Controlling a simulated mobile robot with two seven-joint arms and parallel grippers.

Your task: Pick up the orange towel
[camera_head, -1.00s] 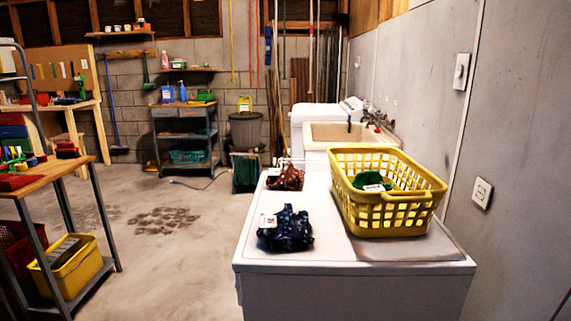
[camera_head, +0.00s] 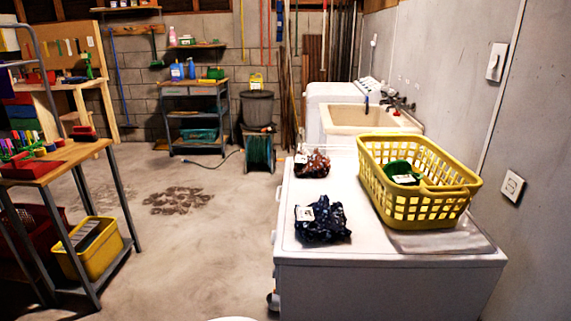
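A crumpled brownish-orange cloth (camera_head: 312,163), which looks like the orange towel, lies on the white machine top (camera_head: 375,238) near its far left edge. A pale tag shows on it. A dark blue patterned crumpled cloth (camera_head: 324,222) with a white tag lies nearer, at the left front of the same top. A yellow laundry basket (camera_head: 420,205) stands to the right and holds a green cloth (camera_head: 398,172) with a tag. Neither of my grippers is in view.
A white sink (camera_head: 372,118) with taps stands behind the machine, along the grey wall (camera_head: 455,70). A workbench (camera_head: 60,165) with a yellow bin (camera_head: 90,250) below is at left. A grey bin (camera_head: 257,108) and shelf stand at the back. The middle floor is clear.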

